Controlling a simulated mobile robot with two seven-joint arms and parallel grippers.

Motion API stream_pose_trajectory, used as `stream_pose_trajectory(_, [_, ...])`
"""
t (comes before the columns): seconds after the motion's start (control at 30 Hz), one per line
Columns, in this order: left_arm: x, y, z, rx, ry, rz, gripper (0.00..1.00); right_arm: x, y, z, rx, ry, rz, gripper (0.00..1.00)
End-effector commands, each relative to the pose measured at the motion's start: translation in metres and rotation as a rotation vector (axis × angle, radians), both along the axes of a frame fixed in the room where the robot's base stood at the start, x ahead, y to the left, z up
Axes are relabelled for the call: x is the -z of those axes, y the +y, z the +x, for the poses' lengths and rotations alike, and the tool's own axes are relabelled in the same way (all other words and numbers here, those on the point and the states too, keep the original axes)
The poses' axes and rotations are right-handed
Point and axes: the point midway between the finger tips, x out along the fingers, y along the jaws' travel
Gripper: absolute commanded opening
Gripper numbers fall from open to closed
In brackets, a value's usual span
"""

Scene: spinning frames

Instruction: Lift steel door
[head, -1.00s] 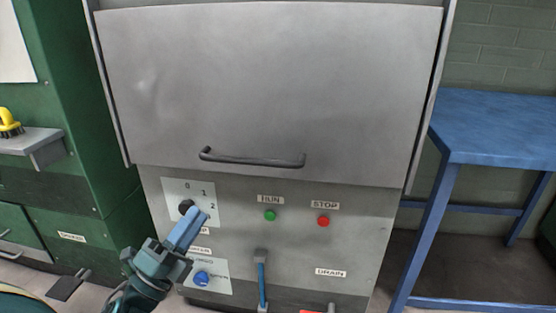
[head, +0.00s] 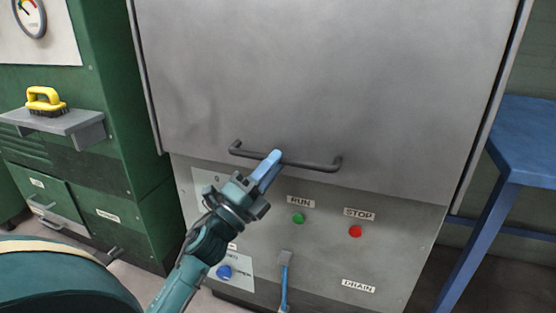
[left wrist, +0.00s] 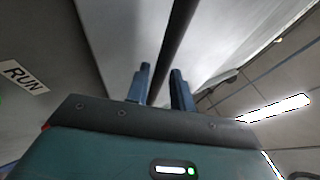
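The steel door (head: 330,80) is a large grey panel filling the upper middle of the head view. Its lower edge lies just above the control panel. A dark bar handle (head: 318,166) runs across the door near that edge. My left gripper (head: 268,168) is at the handle, its blue fingers overlapping the bar left of its middle. In the left wrist view the handle (left wrist: 178,40) runs between the two fingers (left wrist: 160,88), which stand apart with a narrow gap on the bar's right side. My right gripper is in neither view.
Below the door, a panel carries a green RUN button (head: 298,218), a red STOP button (head: 355,231) and a blue knob (head: 224,271). A green cabinet with a shelf (head: 60,122) and yellow brush (head: 45,98) stands left. A blue table (head: 525,140) stands right.

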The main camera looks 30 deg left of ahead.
Motion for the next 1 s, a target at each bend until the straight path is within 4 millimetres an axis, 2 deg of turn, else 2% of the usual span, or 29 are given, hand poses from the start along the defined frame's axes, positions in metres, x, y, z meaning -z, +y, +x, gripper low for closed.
stream_pose_trajectory(0.2, [-0.009,-0.003,0.015,-0.001,0.0,0.001,0.23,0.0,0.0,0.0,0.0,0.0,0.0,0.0])
stream_pose_trajectory(0.47, [-0.009,-0.003,0.016,-0.001,0.002,0.0,0.23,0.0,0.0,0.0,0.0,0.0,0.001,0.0])
stream_pose_trajectory(0.77, [-0.009,-0.003,0.016,0.0,0.002,0.0,0.01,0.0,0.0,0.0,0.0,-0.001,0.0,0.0])
stream_pose_trajectory(1.0, [-0.009,-0.003,0.016,0.0,0.002,0.0,0.0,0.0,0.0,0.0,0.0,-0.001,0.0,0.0])
